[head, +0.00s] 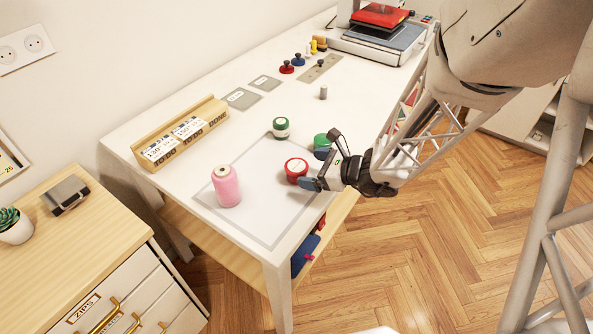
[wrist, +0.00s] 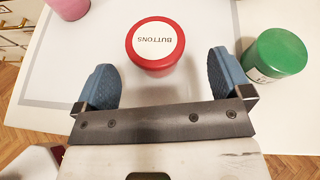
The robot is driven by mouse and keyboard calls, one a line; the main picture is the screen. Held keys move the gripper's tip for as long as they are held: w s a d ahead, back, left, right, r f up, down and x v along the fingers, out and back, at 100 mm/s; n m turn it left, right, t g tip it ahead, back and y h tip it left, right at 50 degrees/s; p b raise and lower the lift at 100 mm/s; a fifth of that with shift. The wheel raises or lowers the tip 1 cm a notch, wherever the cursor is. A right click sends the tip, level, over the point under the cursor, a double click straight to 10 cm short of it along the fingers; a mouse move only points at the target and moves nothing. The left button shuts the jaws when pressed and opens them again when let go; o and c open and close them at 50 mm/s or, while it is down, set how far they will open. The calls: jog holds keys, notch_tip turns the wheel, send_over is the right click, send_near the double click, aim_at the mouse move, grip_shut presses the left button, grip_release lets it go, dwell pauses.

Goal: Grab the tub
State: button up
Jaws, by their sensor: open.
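A red tub (head: 296,170) stands upright on the white table. In the wrist view the red tub (wrist: 155,66) has a white lid label reading BUTTONS. My gripper (head: 322,160) is open beside it, low over the table. In the wrist view my gripper's blue fingertips (wrist: 162,72) are spread wide, with the tub centred just ahead and its near side reaching between them. Neither finger visibly touches it. A green tub (head: 322,145) stands close to my gripper; it also shows right of the right finger in the wrist view (wrist: 277,54). Another green-lidded tub (head: 281,127) stands farther back.
A pink thread spool (head: 226,188) stands left of the red tub on the outlined mat (head: 262,214). A wooden rack (head: 183,134) lies along the table's left side. Small coloured knobs (head: 298,60) and a machine (head: 377,42) are at the back. The table's right edge is near my gripper.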

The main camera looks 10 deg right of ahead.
aim_at(303, 168)
jog(key=shift+w+a, duration=0.1)
jog(key=shift+a, duration=0.05)
dwell(0.3)
jog(key=shift+x, duration=2.5)
jog(key=shift+a, duration=0.1)
jog(key=c, duration=1)
jog(key=shift+r, duration=0.2)
